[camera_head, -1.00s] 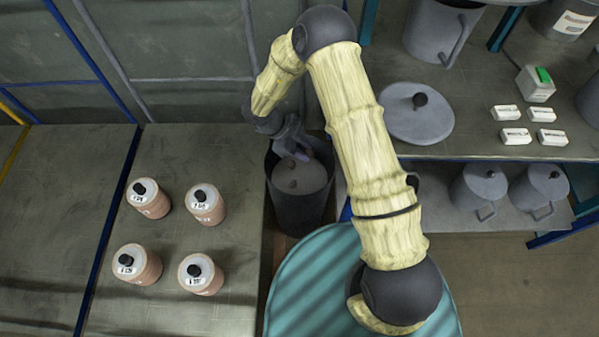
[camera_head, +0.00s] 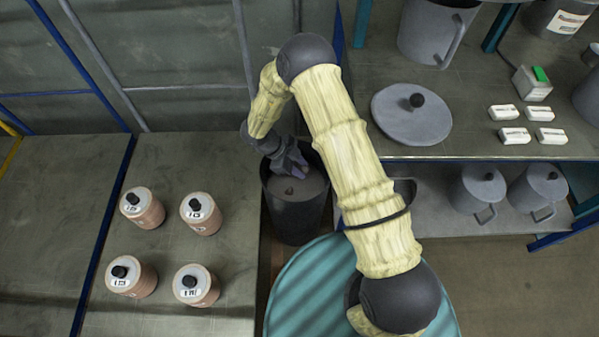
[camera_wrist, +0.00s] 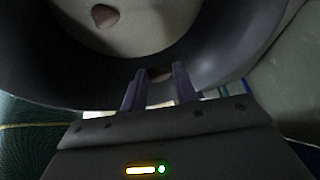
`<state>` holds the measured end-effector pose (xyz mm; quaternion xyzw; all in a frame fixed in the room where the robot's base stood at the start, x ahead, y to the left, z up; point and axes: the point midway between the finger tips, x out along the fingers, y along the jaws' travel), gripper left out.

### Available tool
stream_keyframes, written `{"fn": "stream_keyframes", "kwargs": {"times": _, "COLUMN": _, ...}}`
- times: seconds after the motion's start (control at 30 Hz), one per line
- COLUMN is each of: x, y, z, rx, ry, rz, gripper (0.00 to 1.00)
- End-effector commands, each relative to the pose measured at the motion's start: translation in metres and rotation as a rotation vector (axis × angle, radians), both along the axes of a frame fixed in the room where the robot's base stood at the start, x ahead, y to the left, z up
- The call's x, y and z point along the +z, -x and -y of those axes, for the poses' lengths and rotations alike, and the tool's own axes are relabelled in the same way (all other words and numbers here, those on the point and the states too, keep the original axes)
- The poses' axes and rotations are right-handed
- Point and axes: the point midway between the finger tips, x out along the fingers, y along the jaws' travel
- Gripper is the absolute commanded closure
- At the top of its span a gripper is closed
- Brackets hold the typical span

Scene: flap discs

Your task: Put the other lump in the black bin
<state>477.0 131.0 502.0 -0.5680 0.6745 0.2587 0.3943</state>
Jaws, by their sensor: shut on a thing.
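The black bin (camera_head: 296,225) stands at the middle of the head view, right of the low bench. A small brown lump (camera_head: 289,191) lies on the bin's grey inside floor; it also shows at the top of the wrist view (camera_wrist: 105,16). My gripper (camera_head: 299,170) is over the far part of the bin's mouth, pointing down into it. In the wrist view my gripper (camera_wrist: 160,72) is shut on a second brownish lump (camera_wrist: 160,75), mostly hidden between the fingers. The bin's dark wall curves around behind the fingertips.
Several pinkish jars (camera_head: 201,214) with black knobs stand on the bench at left. At right, a shelf (camera_head: 460,125) holds a grey lid (camera_head: 411,115), a big grey pot (camera_head: 436,32), white blocks (camera_head: 515,136) and a green-topped box (camera_head: 532,83). Lidded pots (camera_head: 478,188) sit below.

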Motion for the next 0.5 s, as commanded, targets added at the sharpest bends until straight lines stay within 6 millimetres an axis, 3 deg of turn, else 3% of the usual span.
{"fn": "stream_keyframes", "kwargs": {"times": 0.23, "x": -0.034, "y": 0.001, "z": 0.000, "rx": 0.002, "ry": 0.001, "rz": -0.001, "gripper": 0.92}}
{"fn": "stream_keyframes", "kwargs": {"times": 0.5, "x": -0.036, "y": 0.000, "z": 0.000, "rx": 0.001, "ry": 0.001, "rz": -0.001, "gripper": 0.92}}
